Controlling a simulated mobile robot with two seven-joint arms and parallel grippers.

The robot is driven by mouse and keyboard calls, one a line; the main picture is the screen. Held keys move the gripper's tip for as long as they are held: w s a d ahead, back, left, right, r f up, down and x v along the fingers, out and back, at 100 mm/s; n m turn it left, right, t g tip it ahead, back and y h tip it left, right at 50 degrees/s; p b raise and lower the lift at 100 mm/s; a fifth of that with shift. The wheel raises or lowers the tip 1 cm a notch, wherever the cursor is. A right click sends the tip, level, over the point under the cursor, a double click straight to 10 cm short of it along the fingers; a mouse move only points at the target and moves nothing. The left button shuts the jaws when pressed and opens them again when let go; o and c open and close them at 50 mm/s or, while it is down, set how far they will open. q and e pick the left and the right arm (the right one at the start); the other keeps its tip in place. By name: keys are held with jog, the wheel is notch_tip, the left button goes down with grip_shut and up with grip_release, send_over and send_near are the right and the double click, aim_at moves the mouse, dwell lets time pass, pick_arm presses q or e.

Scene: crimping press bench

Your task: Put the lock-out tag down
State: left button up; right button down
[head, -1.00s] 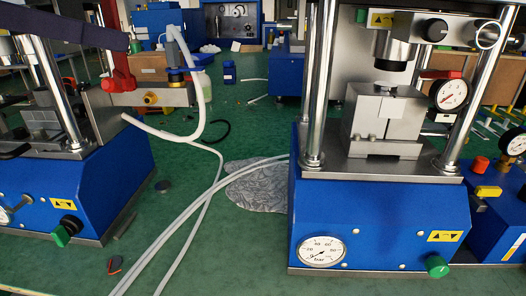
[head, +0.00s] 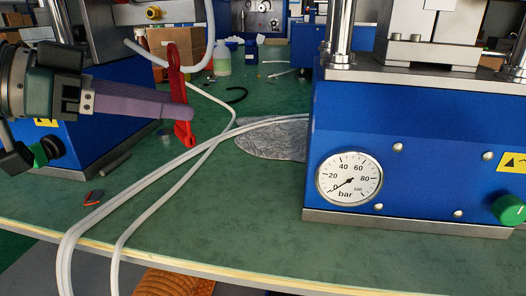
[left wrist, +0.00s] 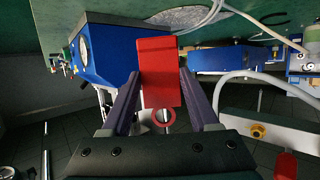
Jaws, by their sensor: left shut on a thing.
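The red lock-out tag (head: 174,70) is upright in the head view, seen nearly edge-on. My left gripper (head: 186,110) comes in from the left, its purple fingers shut on the tag. In the left wrist view the tag (left wrist: 158,70) is a flat red plate between the two purple fingers (left wrist: 162,95), with a red ring at its near end. The tag is held in front of the green bench top (head: 250,195); its exact height above it is hard to tell. My right gripper is not in view.
A blue press with a gauge (head: 410,150) stands at right, another blue press (head: 120,125) at left behind my gripper. Pale hoses (head: 150,190) cross the bench between them. A grey patterned cloth (head: 275,138) and a small orange-black item (head: 94,197) lie there. The front middle is clear.

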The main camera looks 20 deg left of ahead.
pick_arm(q)
notch_tip(320, 180, down, 8)
jog(key=b, duration=0.2)
jog(key=shift+r+b, duration=0.15)
jog(key=shift+b, duration=0.15)
jog(key=o, duration=1.3)
